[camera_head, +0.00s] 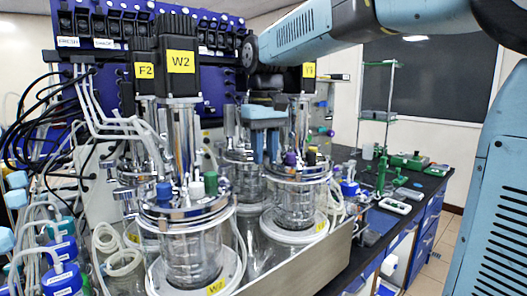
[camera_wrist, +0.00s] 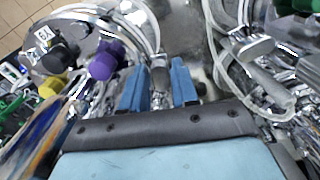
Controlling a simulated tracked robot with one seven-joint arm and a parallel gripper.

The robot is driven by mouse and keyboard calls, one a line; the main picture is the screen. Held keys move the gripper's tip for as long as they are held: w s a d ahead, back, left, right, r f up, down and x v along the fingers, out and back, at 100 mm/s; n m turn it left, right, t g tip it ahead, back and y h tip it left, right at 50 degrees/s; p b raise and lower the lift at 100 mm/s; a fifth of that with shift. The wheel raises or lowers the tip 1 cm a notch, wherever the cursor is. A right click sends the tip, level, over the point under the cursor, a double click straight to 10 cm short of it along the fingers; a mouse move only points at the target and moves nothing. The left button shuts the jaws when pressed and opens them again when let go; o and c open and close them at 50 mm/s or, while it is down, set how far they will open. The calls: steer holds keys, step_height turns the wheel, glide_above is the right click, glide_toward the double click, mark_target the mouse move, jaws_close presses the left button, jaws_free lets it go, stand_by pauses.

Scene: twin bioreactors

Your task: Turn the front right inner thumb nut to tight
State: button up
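My gripper (camera_head: 266,160) points down among the vessels behind and to the right of the front W2 vessel (camera_head: 190,255). In the wrist view its two blue fingers (camera_wrist: 158,82) stand apart. A small grey metal post with a knob-like end (camera_wrist: 159,74) shows between or just beyond them; I cannot tell whether the fingers touch it. It may be a thumb nut, but its turn position is not readable. The right vessel (camera_head: 295,205) has a metal lid beside the gripper. In the wrist view a round metal lid (camera_wrist: 85,42) lies left of the fingers.
Purple (camera_wrist: 104,60) and yellow (camera_wrist: 52,86) caps stand left of the fingers in the wrist view. Clear tubing (camera_wrist: 250,85) loops on the right. A tall W2 motor (camera_head: 178,60) rises left of my arm. The black bench (camera_head: 420,195) extends right with small green equipment.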

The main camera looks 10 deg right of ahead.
jaws_close()
steer(key=m, duration=0.3)
steer(key=shift+a+m, duration=0.1)
steer(key=shift+m, duration=0.2)
steer(key=m, duration=0.3)
steer(key=shift+a+m, duration=0.1)
steer(key=shift+m, duration=0.3)
steer(key=m, duration=0.5)
steer(key=shift+w+a, duration=0.1)
steer(key=shift+a, duration=0.05)
steer(key=m, duration=0.5)
steer(key=shift+w+a+m, duration=0.1)
steer(key=shift+m, duration=0.2)
